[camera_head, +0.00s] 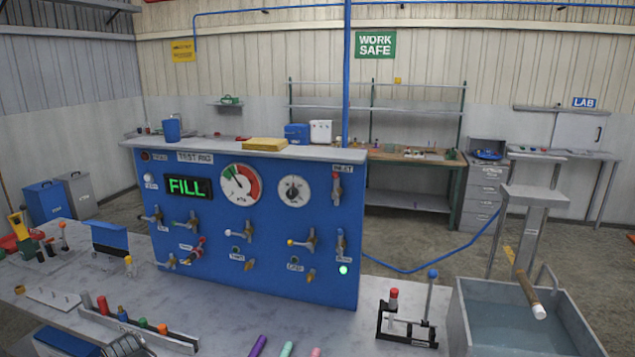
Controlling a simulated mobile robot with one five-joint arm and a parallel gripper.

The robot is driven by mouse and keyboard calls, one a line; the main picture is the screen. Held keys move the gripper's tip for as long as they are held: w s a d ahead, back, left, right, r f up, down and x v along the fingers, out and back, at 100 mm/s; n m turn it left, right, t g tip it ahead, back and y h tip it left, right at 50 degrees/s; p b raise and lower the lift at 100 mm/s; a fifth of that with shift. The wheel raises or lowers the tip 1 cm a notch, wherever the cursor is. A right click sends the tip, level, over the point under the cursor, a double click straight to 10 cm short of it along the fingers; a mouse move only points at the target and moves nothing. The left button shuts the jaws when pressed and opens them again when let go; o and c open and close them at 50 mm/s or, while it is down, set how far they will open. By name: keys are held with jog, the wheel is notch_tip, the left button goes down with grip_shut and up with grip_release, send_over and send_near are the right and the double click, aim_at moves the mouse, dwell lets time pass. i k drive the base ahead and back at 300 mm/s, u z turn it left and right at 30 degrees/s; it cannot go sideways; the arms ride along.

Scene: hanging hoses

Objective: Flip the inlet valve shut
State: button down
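The inlet valve (336,187) is at the upper right of the blue test rig panel (260,270), just under a small label that appears to read INLET. Its red-tipped handle points roughly straight up. The valve is small in this view, so its exact handle angle is hard to tell. A display on the panel (188,187) reads FILL in green. A round gauge (241,184) with a red sector and a dial (293,191) sit left of the valve. My gripper is not in view.
Several other valves sit lower on the panel, with a lit green lamp (343,270) at lower right. The grey bench (220,305) in front holds a tool rack (140,330) and a black stand (407,325). A water tank (520,320) stands at right.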

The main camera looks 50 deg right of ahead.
aim_at(335, 175)
jog(key=i, duration=1)
